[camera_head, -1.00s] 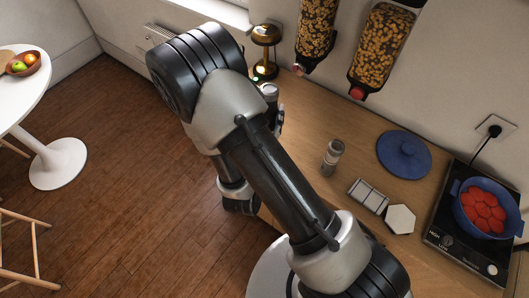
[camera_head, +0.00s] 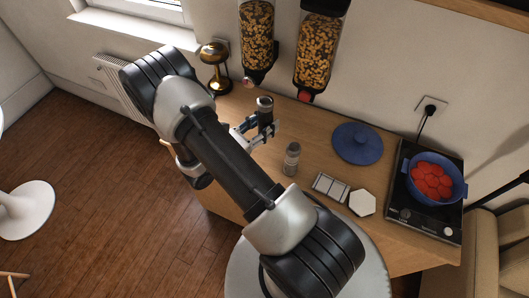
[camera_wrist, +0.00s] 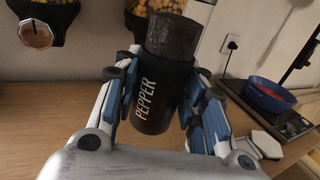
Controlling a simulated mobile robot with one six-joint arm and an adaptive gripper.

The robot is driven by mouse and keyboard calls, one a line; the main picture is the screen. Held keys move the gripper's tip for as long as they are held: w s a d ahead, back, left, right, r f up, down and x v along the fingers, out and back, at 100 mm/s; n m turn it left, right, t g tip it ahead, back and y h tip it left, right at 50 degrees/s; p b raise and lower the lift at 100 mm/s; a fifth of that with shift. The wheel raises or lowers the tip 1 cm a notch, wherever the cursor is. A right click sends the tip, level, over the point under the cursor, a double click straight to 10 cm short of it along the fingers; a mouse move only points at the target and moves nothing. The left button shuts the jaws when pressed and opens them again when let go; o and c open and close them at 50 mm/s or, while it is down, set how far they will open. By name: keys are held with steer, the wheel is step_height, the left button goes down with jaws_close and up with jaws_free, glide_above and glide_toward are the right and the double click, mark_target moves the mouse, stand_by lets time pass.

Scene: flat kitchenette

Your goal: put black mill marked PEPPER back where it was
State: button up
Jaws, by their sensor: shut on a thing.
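The black mill marked PEPPER (camera_wrist: 152,95) is between the blue-padded fingers of my gripper (camera_wrist: 165,112) in the wrist view, and the gripper is shut on it. The mill is roughly upright with a dark see-through top. In the head view the mill (camera_head: 264,110) is held by my gripper (camera_head: 262,132) over the left part of the wooden counter (camera_head: 315,150). I cannot tell whether its base touches the counter.
A clear shaker with a grey top (camera_head: 291,158) stands right of my gripper. Further right are a blue lid (camera_head: 357,143), a sectioned tray (camera_head: 330,187), a white hexagonal tile (camera_head: 362,203) and a blue pot (camera_head: 452,176) on a hob. Cereal dispensers (camera_head: 318,55) hang above. A brass lamp (camera_head: 214,65) stands left.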

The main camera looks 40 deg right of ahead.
step_height(320, 180, down, 15)
steer(key=b, duration=0.3)
steer(key=shift+f, duration=0.2)
steer(key=o, duration=1.3)
steer(key=shift+c, duration=0.2)
steer(key=shift+r, duration=0.1)
